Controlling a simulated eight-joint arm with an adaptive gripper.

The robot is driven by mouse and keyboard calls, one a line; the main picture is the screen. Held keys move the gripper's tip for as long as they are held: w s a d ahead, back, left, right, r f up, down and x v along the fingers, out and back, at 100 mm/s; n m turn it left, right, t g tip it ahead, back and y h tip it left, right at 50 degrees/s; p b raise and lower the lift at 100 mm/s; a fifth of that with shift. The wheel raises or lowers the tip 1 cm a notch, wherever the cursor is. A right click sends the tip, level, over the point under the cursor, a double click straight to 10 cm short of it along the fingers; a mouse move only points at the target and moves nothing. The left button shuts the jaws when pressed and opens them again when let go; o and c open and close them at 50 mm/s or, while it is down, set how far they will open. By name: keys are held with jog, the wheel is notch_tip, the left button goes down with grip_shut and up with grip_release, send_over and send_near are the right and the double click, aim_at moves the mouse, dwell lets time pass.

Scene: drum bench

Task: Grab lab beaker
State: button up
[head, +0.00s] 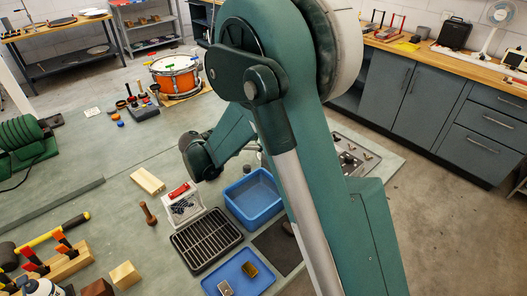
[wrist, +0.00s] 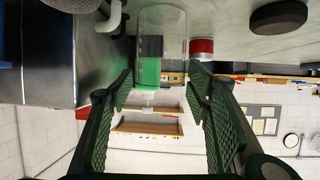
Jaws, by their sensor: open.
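The lab beaker (wrist: 172,22) is a clear glass vessel in the upper middle of the wrist view, which is upside down. A green patch shows in or through it. My gripper (wrist: 161,88) is open and empty, its two dark green ridged fingers to either side of the beaker's line. The beaker is ahead of the fingertips, centred between them; whether its near end is level with the tips I cannot tell. In the head view my own arm fills the middle, and neither the beaker nor the fingers can be made out.
In the wrist view a red-and-silver cylinder (wrist: 202,47) is close right of the beaker, a dark disc (wrist: 278,17) farther right. A grey metal box-like surface (wrist: 45,60) is left. The head view shows a blue tub (head: 247,200), black rack (head: 205,243) and blue tray (head: 233,266).

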jog(key=shift+x, duration=0.85)
jog(key=c, duration=0.9)
jog(key=shift+r, duration=0.1)
jog(key=shift+r+p, duration=1.2)
jog(key=shift+r, duration=3.75)
